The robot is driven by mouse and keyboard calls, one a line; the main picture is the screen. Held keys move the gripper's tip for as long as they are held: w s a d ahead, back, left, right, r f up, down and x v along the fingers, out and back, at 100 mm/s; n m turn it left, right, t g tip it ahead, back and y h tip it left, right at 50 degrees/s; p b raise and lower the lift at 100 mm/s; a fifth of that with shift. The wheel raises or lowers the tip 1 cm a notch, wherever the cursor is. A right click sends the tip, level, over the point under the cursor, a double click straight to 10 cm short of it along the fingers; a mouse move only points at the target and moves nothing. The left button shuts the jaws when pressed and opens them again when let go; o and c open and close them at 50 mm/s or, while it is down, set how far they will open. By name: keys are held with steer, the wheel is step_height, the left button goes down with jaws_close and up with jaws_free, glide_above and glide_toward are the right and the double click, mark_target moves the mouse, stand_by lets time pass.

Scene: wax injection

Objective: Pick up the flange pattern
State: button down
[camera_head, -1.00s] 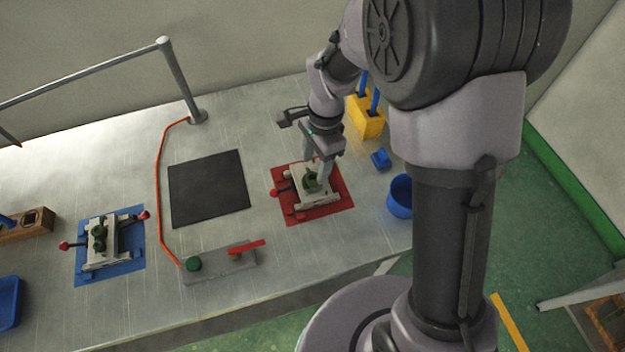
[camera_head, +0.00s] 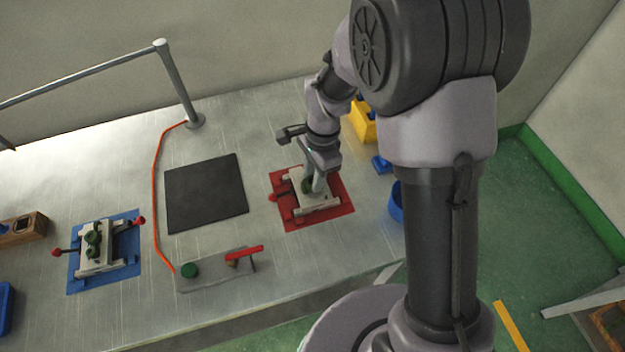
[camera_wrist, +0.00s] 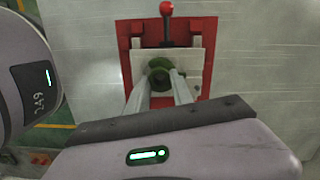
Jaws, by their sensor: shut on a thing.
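The green flange pattern (camera_wrist: 159,74) sits in the pale die (camera_wrist: 194,62) on the red mat (camera_wrist: 203,25), as the wrist view shows. In the head view it shows only as a bit of green (camera_head: 307,187) beside my fingers. My gripper (camera_head: 312,188) reaches down over the red mat (camera_head: 341,198). Its fingers (camera_wrist: 158,84) are shut on the flange pattern, one on each side. The pattern's lower part is hidden in the die. Whether it touches the die cannot be told.
A second die with green parts (camera_head: 93,240) stands on a blue mat (camera_head: 127,269) at left. A black pad (camera_head: 206,193) lies mid-table. A red-handled fixture (camera_head: 215,271) is at the front. A yellow holder (camera_head: 362,122) and blue bin (camera_head: 396,203) stand at right.

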steer(key=shift+r+p, duration=0.3)
steer(key=shift+r, duration=0.3)
step_height(320, 180, up, 2)
steer(key=shift+r+p, duration=0.25)
steer(key=shift+p, duration=0.35)
steer(key=s+d+r+p, duration=0.1)
steer(key=s+d, duration=0.3)
steer(key=s, duration=1.1)
steer(key=shift+s+d+r, duration=0.15)
steer(key=shift+s, duration=0.1)
